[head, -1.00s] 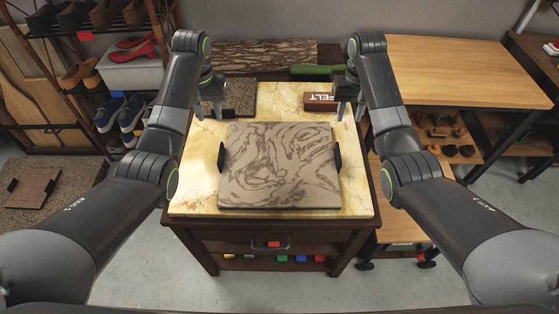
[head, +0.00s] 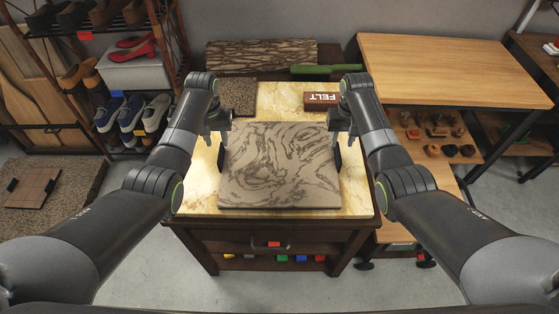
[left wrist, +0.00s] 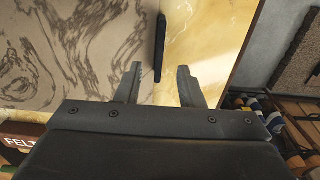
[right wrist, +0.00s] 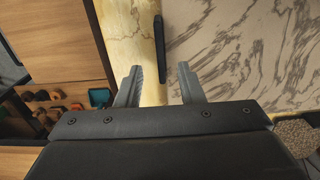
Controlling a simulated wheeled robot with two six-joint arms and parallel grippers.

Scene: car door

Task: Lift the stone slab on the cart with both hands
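The stone slab (head: 280,165), grey-brown with dark swirls, lies flat on the cart's yellow marble top (head: 197,195). It has a black handle on each side. The left handle shows in the left wrist view (left wrist: 160,45), and the right handle shows in the right wrist view (right wrist: 159,48). My left gripper (left wrist: 155,85) is open and empty, its fingertips just short of the left handle. My right gripper (right wrist: 159,85) is open and empty, just short of the right handle.
A brown FELT box (head: 322,100), a dark speckled pad (head: 238,97) and a green roll (head: 325,69) lie behind the slab. A shoe rack (head: 110,70) stands left. A wooden table (head: 450,75) stands right, close to the cart.

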